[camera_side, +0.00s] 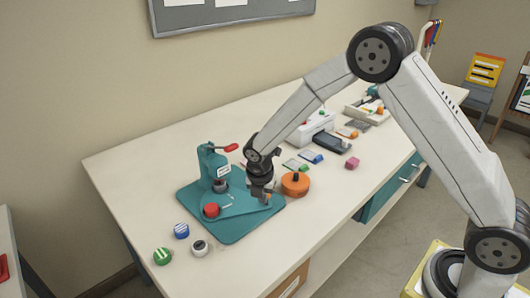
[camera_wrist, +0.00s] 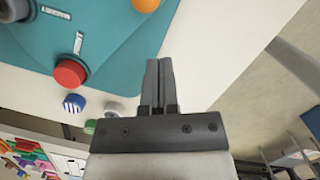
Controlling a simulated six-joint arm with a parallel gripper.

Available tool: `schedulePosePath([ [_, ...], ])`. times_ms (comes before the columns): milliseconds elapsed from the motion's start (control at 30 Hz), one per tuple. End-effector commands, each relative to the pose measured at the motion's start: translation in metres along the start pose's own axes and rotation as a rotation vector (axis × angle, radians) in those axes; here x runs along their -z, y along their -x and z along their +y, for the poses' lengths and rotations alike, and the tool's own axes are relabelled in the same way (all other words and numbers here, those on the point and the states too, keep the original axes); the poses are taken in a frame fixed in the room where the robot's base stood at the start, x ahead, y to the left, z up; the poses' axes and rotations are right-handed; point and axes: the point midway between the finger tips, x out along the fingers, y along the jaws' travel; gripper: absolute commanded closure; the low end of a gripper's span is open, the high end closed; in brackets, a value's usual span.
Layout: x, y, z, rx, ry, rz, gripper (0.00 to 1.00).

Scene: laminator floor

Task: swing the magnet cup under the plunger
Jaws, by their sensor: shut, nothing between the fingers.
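The teal press (camera_side: 206,160) stands on a teal base plate (camera_side: 232,232), with a red-tipped lever (camera_side: 231,148) at its top. A dark round cup (camera_side: 220,186) sits below the press head; I cannot tell whether it is the magnet cup. A red-topped round piece (camera_side: 211,210) sits on the lighter swing plate (camera_side: 240,204), toward the front. It also shows in the wrist view (camera_wrist: 70,73). My gripper (camera_side: 267,200) is shut and empty, low over the right part of the plate; its fingers show in the wrist view (camera_wrist: 158,75). Contact with the plate cannot be told.
An orange round piece (camera_side: 295,184) stands close right of my gripper. Striped blue (camera_side: 181,231), green (camera_side: 162,256) and white-and-black (camera_side: 200,248) round pieces lie in front of the base. A dark grey block (camera_side: 332,142) and small coloured pieces lie behind. The table's front right is clear.

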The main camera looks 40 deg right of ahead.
Motion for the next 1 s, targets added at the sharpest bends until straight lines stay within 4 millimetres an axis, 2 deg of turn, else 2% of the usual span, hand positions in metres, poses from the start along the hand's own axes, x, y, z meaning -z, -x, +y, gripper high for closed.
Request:
schedulePosePath([
  [400,0.001,0.065,-0.001,-0.002,0.001,0.0,1.0],
  [600,0.001,0.088,-0.002,-0.001,-0.001,0.001,1.0],
  [800,0.001,0.099,-0.002,0.001,0.0,0.002,1.0],
  [1000,0.001,0.1,-0.003,0.001,-0.003,0.002,1.0],
])
